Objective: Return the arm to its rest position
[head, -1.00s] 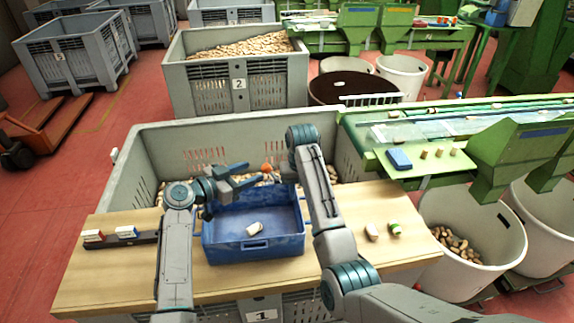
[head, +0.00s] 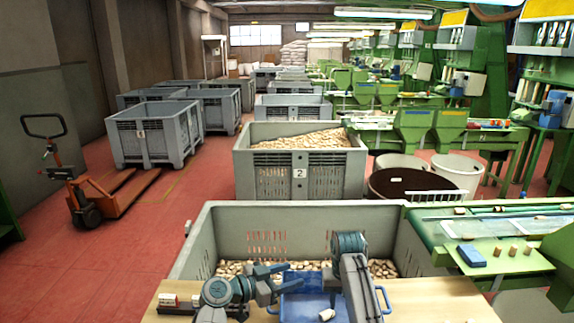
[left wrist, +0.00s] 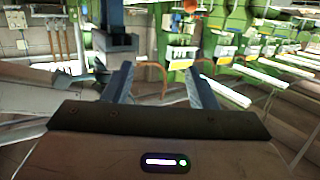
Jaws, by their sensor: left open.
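My left arm rises from the bottom of the head view, and its gripper (head: 292,275) points right, above the back of the blue tray (head: 302,308). Its two fingers are apart with nothing between them. The left wrist view shows the same open, empty fingers (left wrist: 160,82). My right arm stands upright at the tray's right part and hides some of it. Its gripper does not show clearly in either view. A pale stopper (head: 327,314) lies in the tray.
The wooden board (head: 440,300) carries the tray and a small rack with red-and-white blocks (head: 168,300) at left. A large grey bin (head: 330,215) of corks stands behind.

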